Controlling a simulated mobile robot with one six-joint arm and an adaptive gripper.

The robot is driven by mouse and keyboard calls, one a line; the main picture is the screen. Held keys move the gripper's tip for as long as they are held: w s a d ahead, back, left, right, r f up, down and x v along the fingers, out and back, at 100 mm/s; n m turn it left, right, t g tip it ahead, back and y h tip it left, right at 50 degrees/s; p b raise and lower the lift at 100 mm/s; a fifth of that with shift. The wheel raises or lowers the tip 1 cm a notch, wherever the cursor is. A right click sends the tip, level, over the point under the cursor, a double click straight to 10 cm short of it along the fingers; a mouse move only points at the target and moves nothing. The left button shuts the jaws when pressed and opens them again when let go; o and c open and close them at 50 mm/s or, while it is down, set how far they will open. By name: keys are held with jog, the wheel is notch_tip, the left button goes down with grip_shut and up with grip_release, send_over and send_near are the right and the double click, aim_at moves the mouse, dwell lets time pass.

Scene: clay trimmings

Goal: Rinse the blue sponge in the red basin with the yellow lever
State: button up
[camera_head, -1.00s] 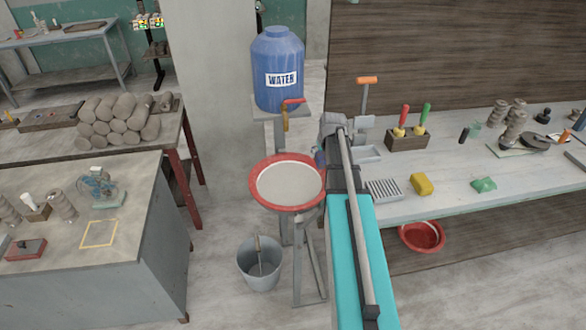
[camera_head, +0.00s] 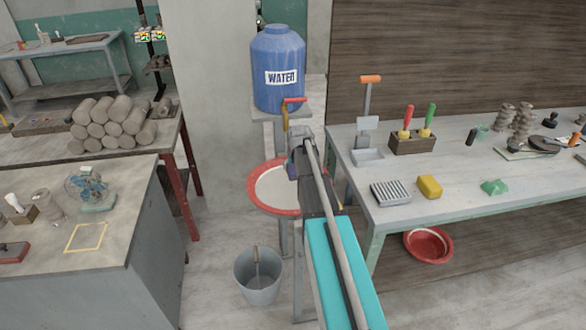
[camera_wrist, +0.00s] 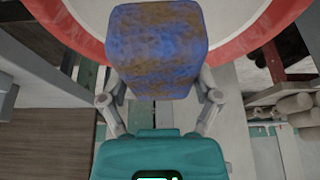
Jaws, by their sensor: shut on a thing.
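The blue sponge (camera_wrist: 155,45), stained with brown patches, is held between the fingers of my gripper (camera_wrist: 158,90) in the wrist view. In the head view my gripper (camera_head: 294,158) is above the right part of the red basin (camera_head: 258,199), and the arm hides part of that basin. The basin has a red rim and a pale inside, and its rim also shows beyond the sponge in the wrist view (camera_wrist: 88,28). Behind it stands a blue water barrel (camera_head: 278,68) with a red tap handle (camera_head: 294,100) and a yellowish spout (camera_head: 285,118). I cannot make out a separate yellow lever.
A grey bucket (camera_head: 259,276) stands on the floor below the basin. A workbench (camera_head: 400,194) on the right holds a yellow sponge (camera_head: 429,186) and a green cloth (camera_head: 494,187). Another red basin (camera_head: 428,245) is under it. A grey table (camera_head: 125,215) is at left.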

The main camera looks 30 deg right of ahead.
jog(key=shift+f, duration=0.15)
notch_tip(320, 180, down, 10)
jog(key=b, duration=1)
jog(key=shift+f+b, duration=0.1)
jog(key=shift+b, duration=0.2)
jog(key=shift+w+d, duration=0.1)
jog(key=shift+d, duration=0.35)
dwell(1.0)
jog(key=shift+a, duration=0.4)
dwell(0.7)
dwell(0.5)
jog(key=shift+r+p, duration=4.55)
jog(key=shift+p, duration=0.05)
